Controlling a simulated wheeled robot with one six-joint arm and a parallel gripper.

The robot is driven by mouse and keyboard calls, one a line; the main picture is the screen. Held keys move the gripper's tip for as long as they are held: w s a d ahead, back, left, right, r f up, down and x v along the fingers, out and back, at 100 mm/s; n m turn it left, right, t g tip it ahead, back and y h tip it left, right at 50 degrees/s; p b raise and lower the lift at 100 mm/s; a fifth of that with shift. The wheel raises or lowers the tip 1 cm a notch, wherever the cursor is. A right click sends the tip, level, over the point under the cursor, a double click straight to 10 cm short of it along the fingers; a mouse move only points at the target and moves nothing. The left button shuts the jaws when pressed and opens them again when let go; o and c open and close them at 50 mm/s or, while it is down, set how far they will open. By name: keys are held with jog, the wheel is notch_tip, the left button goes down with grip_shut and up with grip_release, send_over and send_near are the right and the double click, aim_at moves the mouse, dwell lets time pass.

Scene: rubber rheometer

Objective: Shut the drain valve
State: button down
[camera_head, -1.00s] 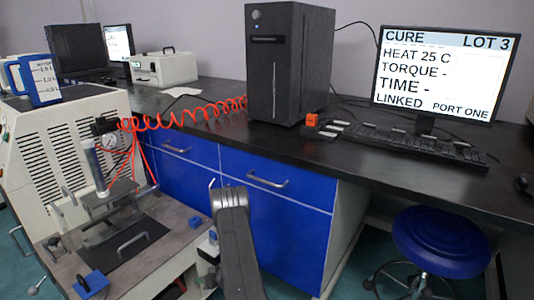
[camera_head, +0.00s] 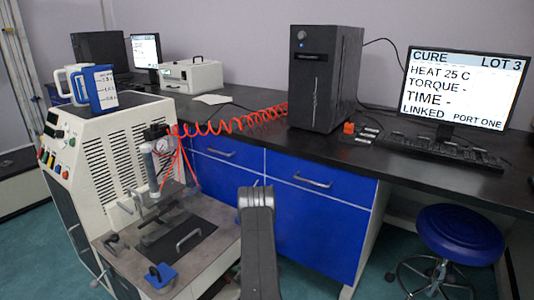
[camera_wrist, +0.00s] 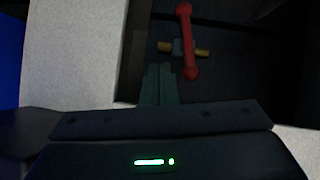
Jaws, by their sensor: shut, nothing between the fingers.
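In the wrist view, a valve with a red handle (camera_wrist: 186,42) sits in a dark recess at the upper middle. The handle has rounded ends and stands nearly upright in the picture, tilted slightly. It lies across a short brass pipe (camera_wrist: 202,51) that runs roughly sideways, with a grey-blue body at the crossing. My gripper (camera_wrist: 158,72) is shut and empty, its fingertips below and left of the handle, apart from it in the picture. The gap in depth is hard to tell. In the head view my arm hides its own end, and I cannot make out the valve.
A pale panel (camera_wrist: 80,60) borders the dark recess at the left of the wrist view. In the head view the rheometer (camera_head: 105,145) stands left, with blue drawers (camera_head: 310,215) and a dark bench beyond my arm. A blue stool (camera_head: 460,233) stands at right.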

jog(key=p+v, duration=0.1)
jog(key=v, duration=0.6)
jog(key=shift+d+f+p, duration=0.3)
jog(key=shift+d, duration=0.15)
